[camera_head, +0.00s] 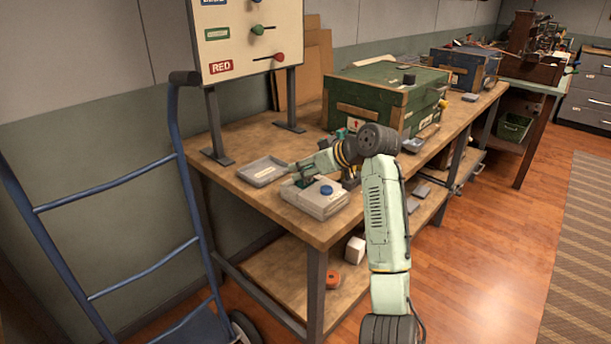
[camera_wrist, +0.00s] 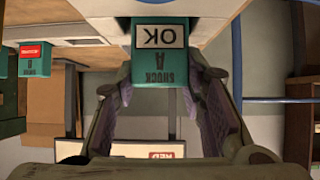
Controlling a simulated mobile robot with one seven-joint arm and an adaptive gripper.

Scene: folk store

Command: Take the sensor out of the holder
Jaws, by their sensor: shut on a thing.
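The holder (camera_head: 314,200) is a pale grey box with a blue knob (camera_head: 326,190) on top, near the bench's front left corner. My gripper (camera_head: 300,179) is low at its back left part, where a little of the teal sensor shows. The sensor's far end meets the pale holder (camera_wrist: 92,14) in the wrist view; I cannot tell how deep it sits.
A shallow grey tray (camera_head: 262,171) lies left of the holder. A second teal block with a red label (camera_wrist: 34,60) shows in the wrist view. A green wooden case (camera_head: 372,98) stands behind my arm. A signboard (camera_head: 246,40) rises at the back; a blue hand truck (camera_head: 120,180) stands left.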

